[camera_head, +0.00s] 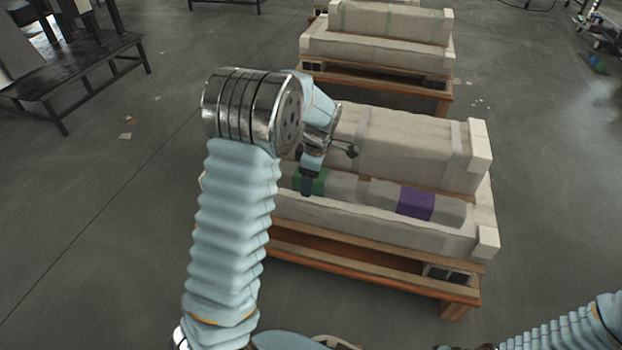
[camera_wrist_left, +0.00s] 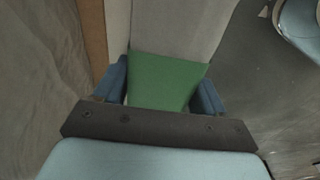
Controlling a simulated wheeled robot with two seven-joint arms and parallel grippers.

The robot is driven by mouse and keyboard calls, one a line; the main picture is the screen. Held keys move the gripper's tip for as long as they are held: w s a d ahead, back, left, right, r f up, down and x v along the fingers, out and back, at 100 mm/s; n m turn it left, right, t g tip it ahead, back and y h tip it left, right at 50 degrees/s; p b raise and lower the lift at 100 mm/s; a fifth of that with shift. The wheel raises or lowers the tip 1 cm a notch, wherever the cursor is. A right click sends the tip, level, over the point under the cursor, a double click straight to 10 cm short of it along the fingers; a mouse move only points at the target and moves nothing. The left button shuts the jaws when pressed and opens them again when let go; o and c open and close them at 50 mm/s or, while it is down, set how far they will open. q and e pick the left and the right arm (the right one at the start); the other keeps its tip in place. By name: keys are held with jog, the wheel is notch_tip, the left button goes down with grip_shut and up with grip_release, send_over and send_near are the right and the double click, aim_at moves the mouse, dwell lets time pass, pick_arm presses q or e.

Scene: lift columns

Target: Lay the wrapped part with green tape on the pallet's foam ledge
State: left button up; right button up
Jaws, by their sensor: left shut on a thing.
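The wrapped part with green tape (camera_head: 343,187) is a pale grey roll with a green band (camera_wrist_left: 166,82). My left gripper (camera_head: 309,185) is shut on it at the green band; in the left wrist view a blue finger (camera_wrist_left: 162,95) stands on each side of the band. The part is at the front foam ledge (camera_head: 370,222) of the near pallet, in line with the roll with purple tape (camera_head: 416,203). I cannot tell whether it touches the ledge. My arm hides its left end. My right gripper is out of view; only part of my right arm shows, bottom right.
A tall wrapped block (camera_head: 400,145) stands right behind the ledge on the near wooden pallet (camera_head: 350,270). A second loaded pallet (camera_head: 375,80) stands behind it. A dark metal bench (camera_head: 75,75) is at the far left. The floor around is mostly clear.

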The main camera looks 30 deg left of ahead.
pick_arm(q)
jog(key=shift+f, duration=0.25)
jog(key=o, duration=1.5)
jog(key=r+p, duration=0.1)
jog(key=r, duration=0.3)
jog(key=d+r+p, duration=0.1)
jog(key=r, duration=0.3)
jog(key=r+p, duration=0.1)
jog(key=r, duration=0.3)
jog(key=shift+w+d+r, duration=0.15)
jog(key=shift+d+r, duration=0.05)
jog(key=shift+r, duration=0.1)
